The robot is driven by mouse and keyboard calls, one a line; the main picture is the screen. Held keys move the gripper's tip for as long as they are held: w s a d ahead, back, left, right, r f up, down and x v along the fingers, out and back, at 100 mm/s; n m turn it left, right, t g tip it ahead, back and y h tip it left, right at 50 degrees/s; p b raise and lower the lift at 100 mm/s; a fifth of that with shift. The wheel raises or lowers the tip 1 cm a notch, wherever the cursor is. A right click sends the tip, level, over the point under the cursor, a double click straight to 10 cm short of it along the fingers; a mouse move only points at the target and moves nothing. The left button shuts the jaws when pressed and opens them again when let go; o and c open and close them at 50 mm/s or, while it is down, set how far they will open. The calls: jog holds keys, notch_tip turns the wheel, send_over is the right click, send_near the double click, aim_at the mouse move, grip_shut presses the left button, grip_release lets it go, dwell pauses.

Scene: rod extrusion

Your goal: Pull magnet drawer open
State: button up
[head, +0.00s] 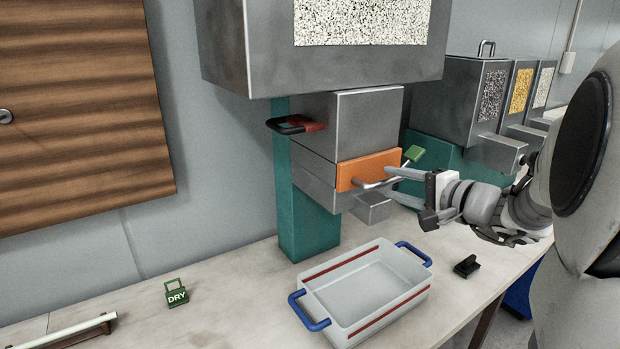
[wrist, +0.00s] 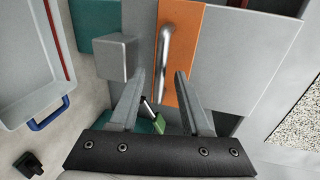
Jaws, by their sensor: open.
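The magnet drawer has an orange front (head: 362,170) with a silver bar handle (head: 375,184), set in the grey metal housing below the hopper. The drawer front looks flush with the housing. In the wrist view the orange front (wrist: 185,55) and the curved handle (wrist: 163,62) lie straight ahead of the fingers. My gripper (head: 388,180) is open at the handle. In the wrist view the fingertips of my gripper (wrist: 160,78) stand on either side of the lower handle end. Whether a finger touches the handle cannot be told.
A white tray (head: 340,322) with blue handles stands on the table (head: 230,318) below the drawer. A green lever (head: 413,153) and a grey block (head: 371,208) are close to my gripper. A red-and-black handle (head: 296,124) juts out at the left. A black piece (head: 466,266) lies right of the tray.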

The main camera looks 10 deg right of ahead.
jog(key=shift+x, duration=1.25)
grip_shut()
dwell(0.5)
